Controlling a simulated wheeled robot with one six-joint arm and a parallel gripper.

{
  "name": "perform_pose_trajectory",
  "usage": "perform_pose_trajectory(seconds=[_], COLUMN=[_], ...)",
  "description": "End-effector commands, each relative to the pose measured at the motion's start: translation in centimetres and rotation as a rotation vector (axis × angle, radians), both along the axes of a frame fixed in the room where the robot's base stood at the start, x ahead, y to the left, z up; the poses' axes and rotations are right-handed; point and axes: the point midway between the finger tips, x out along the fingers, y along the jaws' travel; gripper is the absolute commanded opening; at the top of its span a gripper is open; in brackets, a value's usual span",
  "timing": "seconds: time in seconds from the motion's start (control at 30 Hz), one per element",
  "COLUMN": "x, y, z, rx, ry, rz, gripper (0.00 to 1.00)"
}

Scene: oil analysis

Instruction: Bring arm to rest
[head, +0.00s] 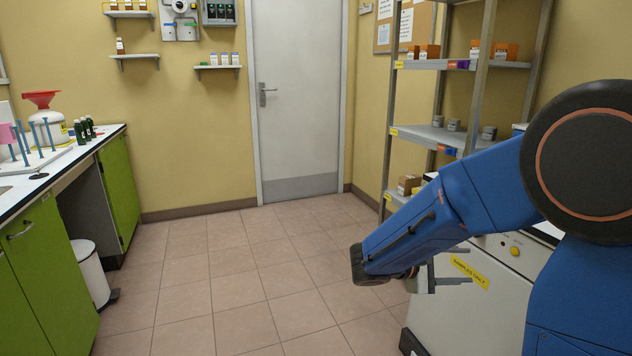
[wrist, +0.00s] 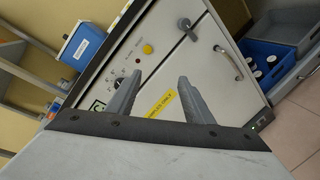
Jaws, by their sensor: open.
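My blue arm (head: 420,228) reaches from the right side of the head view toward the middle, over the floor. My gripper (head: 437,277) is beside the front of a white cabinet-like machine. In the wrist view, the two grey fingers of my gripper (wrist: 156,100) stand apart with nothing between them. Behind them is the machine's front (wrist: 165,65), with a yellow button, a dial, a handle and a yellow label.
A metal shelf rack (head: 440,133) stands behind the machine (head: 470,305). A green bench (head: 60,265) with bottles is on the left, a white bin (head: 88,270) beneath it. A blue crate (wrist: 265,65) holds several white-capped containers. The tiled floor (head: 240,280) before the door (head: 295,100) is clear.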

Motion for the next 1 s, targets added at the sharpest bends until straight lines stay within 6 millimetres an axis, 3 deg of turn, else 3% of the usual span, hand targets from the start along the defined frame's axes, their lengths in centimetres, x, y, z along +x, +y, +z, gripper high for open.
perform_pose_trajectory(seconds=[0.2,0.47,0.7,1.0], x=[-6.5,-13.3,-18.3,-22.6], y=[-2.6,-2.9,-1.3,2.3], z=[-0.3,-1.6,-2.6,-3.0], rx=[0.228,0.509,0.773,1.098], ry=[-0.03,-0.091,-0.184,-0.341], rz=[-0.137,-0.26,-0.34,-0.391], gripper=[0.47,0.47,0.47,0.47])
